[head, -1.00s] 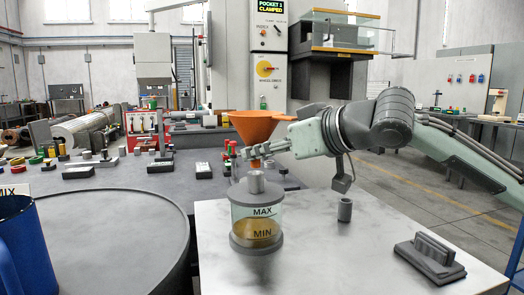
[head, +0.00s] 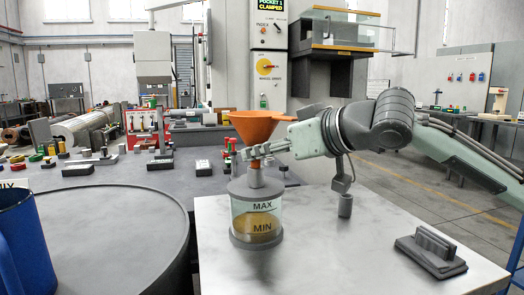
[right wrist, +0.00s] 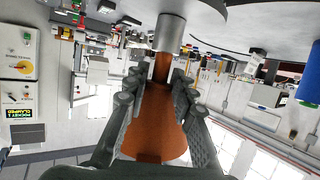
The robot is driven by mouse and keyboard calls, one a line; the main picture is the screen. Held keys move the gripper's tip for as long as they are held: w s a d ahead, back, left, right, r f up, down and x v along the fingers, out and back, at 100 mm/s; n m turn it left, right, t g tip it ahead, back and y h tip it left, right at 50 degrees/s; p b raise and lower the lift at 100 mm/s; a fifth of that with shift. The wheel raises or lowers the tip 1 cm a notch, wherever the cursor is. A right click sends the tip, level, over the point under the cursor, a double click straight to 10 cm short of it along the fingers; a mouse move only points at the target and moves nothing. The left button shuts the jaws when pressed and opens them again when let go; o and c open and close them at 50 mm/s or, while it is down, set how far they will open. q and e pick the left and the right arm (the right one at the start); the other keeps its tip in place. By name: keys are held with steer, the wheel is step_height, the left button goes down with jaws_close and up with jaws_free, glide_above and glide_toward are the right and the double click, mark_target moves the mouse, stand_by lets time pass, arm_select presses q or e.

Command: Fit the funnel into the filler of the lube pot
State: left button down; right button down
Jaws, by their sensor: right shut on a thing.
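The orange funnel (head: 258,128) stands upright above the lube pot (head: 257,222), a clear cylinder with MAX and MIN marks and amber liquid inside. My right gripper (head: 256,152) is shut on the lower part of the funnel. In the right wrist view, upside down, the funnel cone (right wrist: 153,130) lies between the two fingers (right wrist: 155,85). Its narrow spout (right wrist: 162,68) meets the mouth of the grey filler (right wrist: 172,33). The filler also shows in the head view (head: 264,180), right under the spout. How deep the spout sits is hidden. My left gripper is out of view.
A blue jug (head: 24,245) and a large round barrel top (head: 110,225) are at left. The tabletop's front is clear.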

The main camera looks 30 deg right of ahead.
steer(key=shift+f+b, duration=0.8)
steer(key=shift+f, duration=0.1)
steer(key=shift+f, duration=0.1)
steer(key=c, duration=1.2)
jaws_free()
steer(key=shift+s, duration=0.1)
steer(key=shift+s+r, duration=0.3)
steer(key=shift+s, duration=0.15)
steer(key=v, duration=1.1)
steer(key=shift+d+f, duration=0.1)
